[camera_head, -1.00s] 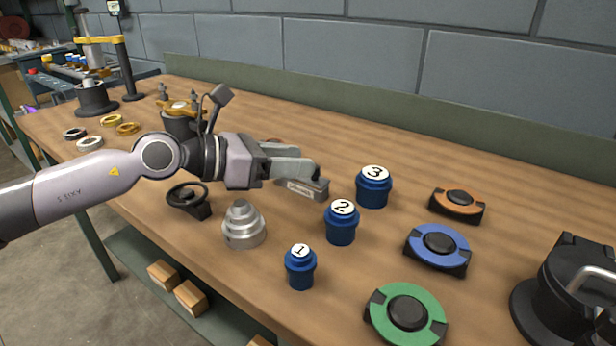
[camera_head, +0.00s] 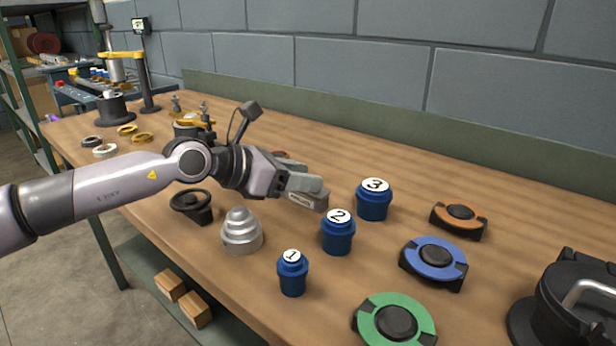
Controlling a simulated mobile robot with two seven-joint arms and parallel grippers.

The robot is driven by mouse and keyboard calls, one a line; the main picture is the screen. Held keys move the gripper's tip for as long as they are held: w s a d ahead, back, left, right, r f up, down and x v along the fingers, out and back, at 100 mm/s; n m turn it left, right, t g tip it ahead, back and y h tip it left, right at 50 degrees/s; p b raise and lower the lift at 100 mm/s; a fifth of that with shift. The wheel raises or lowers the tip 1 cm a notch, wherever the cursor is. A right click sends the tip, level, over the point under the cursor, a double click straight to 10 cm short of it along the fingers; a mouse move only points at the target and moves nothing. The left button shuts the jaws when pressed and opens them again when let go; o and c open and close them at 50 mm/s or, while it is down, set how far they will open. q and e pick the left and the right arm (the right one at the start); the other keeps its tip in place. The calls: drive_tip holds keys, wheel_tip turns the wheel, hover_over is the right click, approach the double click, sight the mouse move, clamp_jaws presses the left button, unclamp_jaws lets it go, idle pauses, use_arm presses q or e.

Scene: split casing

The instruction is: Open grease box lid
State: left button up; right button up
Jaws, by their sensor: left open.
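The lid's edge cannot be made out. My right gripper is out of view.
Blue canisters marked 1 (camera_head: 292,274), 2 (camera_head: 338,236) and 3 (camera_head: 374,203) stand close to the right. Orange, blue and green round parts and a black pot (camera_head: 573,305) lie farther right.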

use_arm(q)
drive_tip(key=shift+x, duration=0.9)
clamp_jaws()
drive_tip(key=shift+a+r, duration=0.1)
drive_tip(key=shift+w+a+r+n+h+b, duration=0.2)
drive_tip(key=shift+r+n+h+b, duration=0.15)
drive_tip(key=shift+n+h, duration=0.2)
drive_tip(key=shift+w+a+r+n+h+b, duration=0.15)
drive_tip(key=shift+a+r+n+h+b, duration=0.1)
drive_tip(key=shift+r+n+h, duration=0.25)
drive_tip(key=shift+w+a+r+n+h+b, duration=0.15)
drive_tip(key=shift+w+a+r+n+h, duration=0.25)
drive_tip(key=shift+n, duration=0.3)
drive_tip(key=shift+w+a+r+n+h+b, duration=0.2)
drive_tip(key=shift+a+r+n+h, duration=0.2)
drive_tip(key=shift+a+n+h, duration=0.2)
drive_tip(key=shift+d, duration=0.1)
